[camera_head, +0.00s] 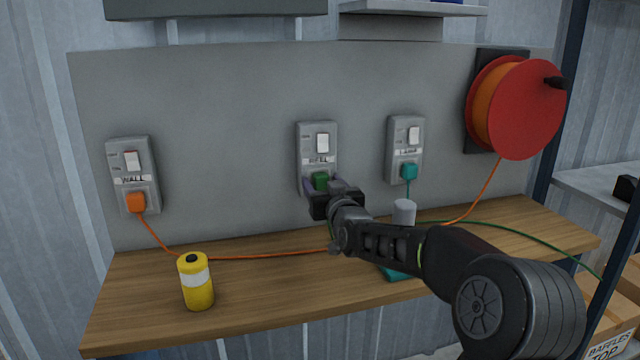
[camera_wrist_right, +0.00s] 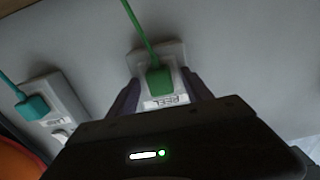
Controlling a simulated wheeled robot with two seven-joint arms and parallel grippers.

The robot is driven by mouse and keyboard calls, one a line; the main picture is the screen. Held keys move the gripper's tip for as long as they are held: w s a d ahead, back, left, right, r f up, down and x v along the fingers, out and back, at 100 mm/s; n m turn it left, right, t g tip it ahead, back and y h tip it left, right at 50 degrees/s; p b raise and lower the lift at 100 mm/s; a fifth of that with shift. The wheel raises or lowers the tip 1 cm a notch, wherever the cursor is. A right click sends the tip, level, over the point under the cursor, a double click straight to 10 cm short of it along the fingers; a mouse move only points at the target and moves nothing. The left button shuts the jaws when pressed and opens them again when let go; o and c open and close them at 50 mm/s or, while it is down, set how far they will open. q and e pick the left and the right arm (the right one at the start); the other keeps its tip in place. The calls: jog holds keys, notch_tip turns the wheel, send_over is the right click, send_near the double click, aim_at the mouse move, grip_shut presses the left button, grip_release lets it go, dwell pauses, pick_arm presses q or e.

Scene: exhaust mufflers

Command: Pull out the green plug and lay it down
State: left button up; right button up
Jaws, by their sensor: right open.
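The green plug (camera_head: 320,180) sits in the middle wall socket (camera_head: 318,145), below its white switch. In the right wrist view the green plug (camera_wrist_right: 158,80) is in the socket labelled REEL, and its green cord runs up out of the picture. My right gripper (camera_head: 331,189) is at the plug in the head view. In the right wrist view its fingers (camera_wrist_right: 162,90) stand open, one on each side of the plug. The gripper partly hides the lower part of the socket and the cord. My left gripper is not in view.
An orange plug (camera_head: 136,202) is in the left socket and a teal plug (camera_head: 409,171) in the right one. A yellow canister (camera_head: 196,281) and a grey cylinder (camera_head: 404,213) stand on the wooden bench (camera_head: 250,285). A red cable reel (camera_head: 525,108) hangs at right.

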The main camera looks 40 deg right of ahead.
dwell(0.3)
grip_shut()
dwell(0.5)
jog(key=shift+f, duration=0.1)
dwell(0.4)
jog(key=shift+b+v, duration=0.75)
jog(key=shift+v, duration=0.3)
jog(key=shift+b+v, duration=1)
jog(key=shift+v, duration=0.9)
